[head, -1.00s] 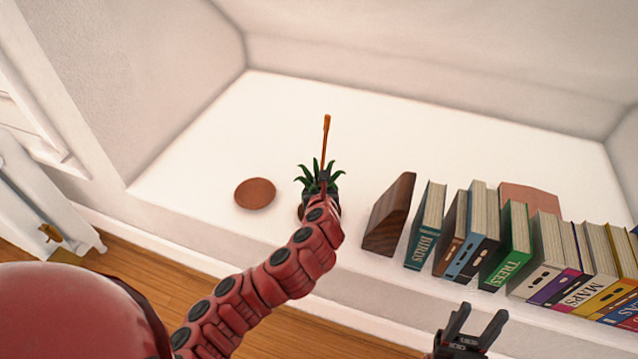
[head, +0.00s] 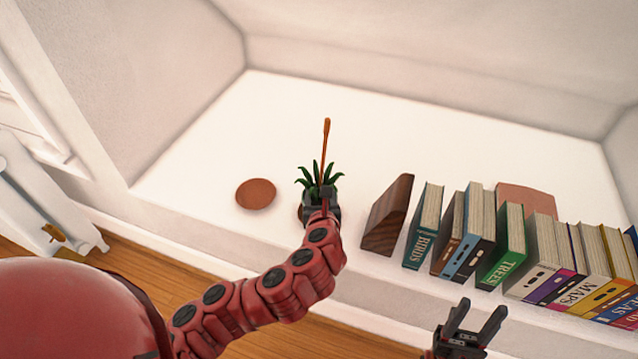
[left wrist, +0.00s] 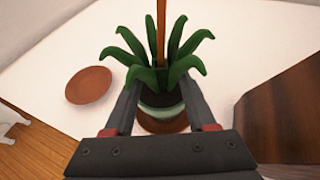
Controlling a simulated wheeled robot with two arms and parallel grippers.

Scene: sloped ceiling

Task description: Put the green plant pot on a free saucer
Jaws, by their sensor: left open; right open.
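The plant pot (left wrist: 163,112) is pale green with dark soil, spiky leaves and an orange-brown stick. It stands upright on a brown saucer (left wrist: 168,126) on the white ledge. In the head view its leaves (head: 319,178) show, but my left gripper (head: 321,197) hides most of the pot. In the left wrist view my left gripper (left wrist: 160,98) is open, with a finger on either side of the pot; I cannot tell whether they touch it. An empty terracotta saucer (head: 256,194) lies to the left and also shows in the left wrist view (left wrist: 88,85). My right gripper (head: 477,322) is open and empty.
A dark wooden wedge bookend (head: 388,214) stands right of the plant, followed by a row of upright books (head: 505,245). A brownish flat thing (head: 527,198) is partly hidden behind the books. The ledge behind the plant and around the empty saucer is clear.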

